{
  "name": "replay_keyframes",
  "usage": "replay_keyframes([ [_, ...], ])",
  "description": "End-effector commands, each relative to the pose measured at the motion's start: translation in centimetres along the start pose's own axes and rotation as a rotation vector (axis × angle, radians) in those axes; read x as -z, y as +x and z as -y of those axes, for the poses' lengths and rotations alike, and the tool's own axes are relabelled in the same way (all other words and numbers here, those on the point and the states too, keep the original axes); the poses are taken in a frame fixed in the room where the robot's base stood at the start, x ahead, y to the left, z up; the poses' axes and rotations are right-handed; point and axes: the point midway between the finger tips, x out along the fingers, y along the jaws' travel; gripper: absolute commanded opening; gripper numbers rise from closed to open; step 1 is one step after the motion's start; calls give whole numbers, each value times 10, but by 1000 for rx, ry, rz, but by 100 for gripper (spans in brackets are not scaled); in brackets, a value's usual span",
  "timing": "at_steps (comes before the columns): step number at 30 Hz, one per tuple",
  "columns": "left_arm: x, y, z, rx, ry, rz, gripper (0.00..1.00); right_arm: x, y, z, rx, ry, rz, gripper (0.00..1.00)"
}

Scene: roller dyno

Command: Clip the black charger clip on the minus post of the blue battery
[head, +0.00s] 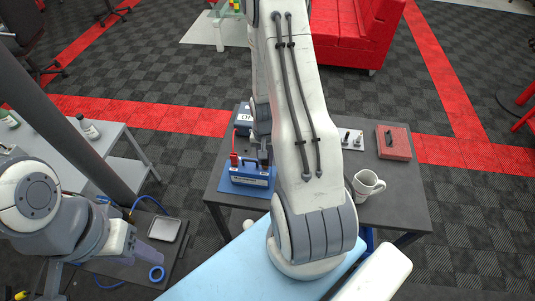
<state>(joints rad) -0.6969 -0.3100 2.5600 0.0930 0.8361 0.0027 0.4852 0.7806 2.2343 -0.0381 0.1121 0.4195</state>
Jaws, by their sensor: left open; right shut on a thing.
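The blue battery (240,188) stands on the dark table at the left of the robot's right arm, with a handle on top. A red clip (234,159) sits at its left post. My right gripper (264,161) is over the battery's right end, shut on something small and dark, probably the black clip. The arm partly hides this, so I cannot tell whether the clip touches the minus post. My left gripper (150,247) is open and empty at the lower left, well away from the battery.
A dark blue box with a white label (242,117) stands behind the battery. A white mug (366,186), a red box (394,142) and a white switch plate (351,139) are on the table's right. A grey tray (165,229) and blue tape (156,273) lie lower left.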

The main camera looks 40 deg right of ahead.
Motion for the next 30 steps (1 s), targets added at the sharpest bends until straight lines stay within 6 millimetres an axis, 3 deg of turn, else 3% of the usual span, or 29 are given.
replay_keyframes([
  [30,0,4,0,0,0,0,50,0,6,0,0,0,0,0],
])
